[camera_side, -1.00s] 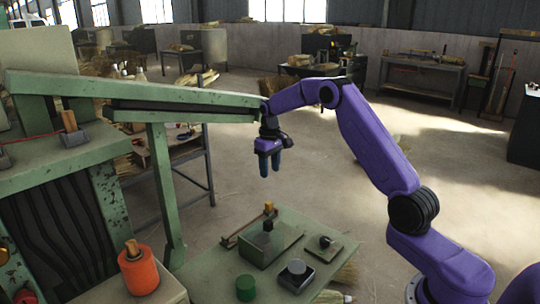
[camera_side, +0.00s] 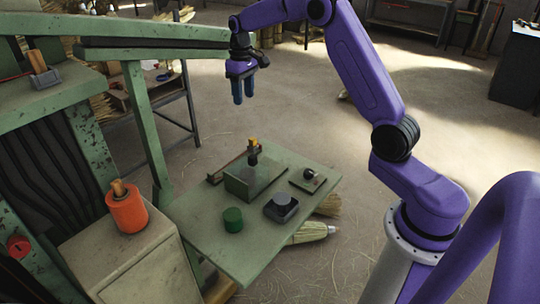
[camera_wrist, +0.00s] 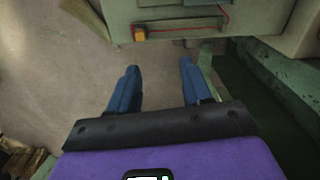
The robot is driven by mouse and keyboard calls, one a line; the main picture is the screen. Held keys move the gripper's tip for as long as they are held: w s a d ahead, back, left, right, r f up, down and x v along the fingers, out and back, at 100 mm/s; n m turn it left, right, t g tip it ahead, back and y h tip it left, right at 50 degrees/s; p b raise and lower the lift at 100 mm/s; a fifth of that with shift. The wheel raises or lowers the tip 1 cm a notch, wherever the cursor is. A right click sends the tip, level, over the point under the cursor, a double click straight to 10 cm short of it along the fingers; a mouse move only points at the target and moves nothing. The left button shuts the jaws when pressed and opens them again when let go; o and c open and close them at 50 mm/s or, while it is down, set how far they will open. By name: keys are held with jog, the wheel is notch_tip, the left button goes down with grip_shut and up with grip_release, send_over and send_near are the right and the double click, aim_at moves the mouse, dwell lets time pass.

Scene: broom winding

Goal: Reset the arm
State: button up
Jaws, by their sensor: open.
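My gripper (camera_side: 243,90) hangs from my purple arm with its two blue fingers pointing down. It is in the air above and behind the green work table (camera_side: 215,262), beside the green beam. In the wrist view my gripper (camera_wrist: 159,72) shows its fingers spread apart with nothing between them. Bare floor and the edge of green machinery show below the fingers.
An orange spool (camera_side: 127,209) stands on a cabinet at left. The green beam (camera_side: 160,35) runs close to my gripper.

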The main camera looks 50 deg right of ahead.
jog(key=s+a+r+n, duration=0.2)
jog(key=s+a+n, duration=0.1)
jog(key=s+a, duration=0.6)
jog(key=s+a+r+n, duration=0.2)
jog(key=s+a, duration=0.6)
jog(key=s, duration=0.1)
jog(key=s+d+f+n, duration=0.1)
jog(key=s+n, duration=0.2)
jog(key=s, duration=0.9)
jog(key=s+d+f+n, duration=0.1)
jog(key=s+f+n, duration=0.1)
jog(key=s, duration=0.9)
jog(key=shift+s+f+n, duration=0.15)
jog(key=shift+s+n, duration=0.2)
jog(key=shift+n, duration=0.35)
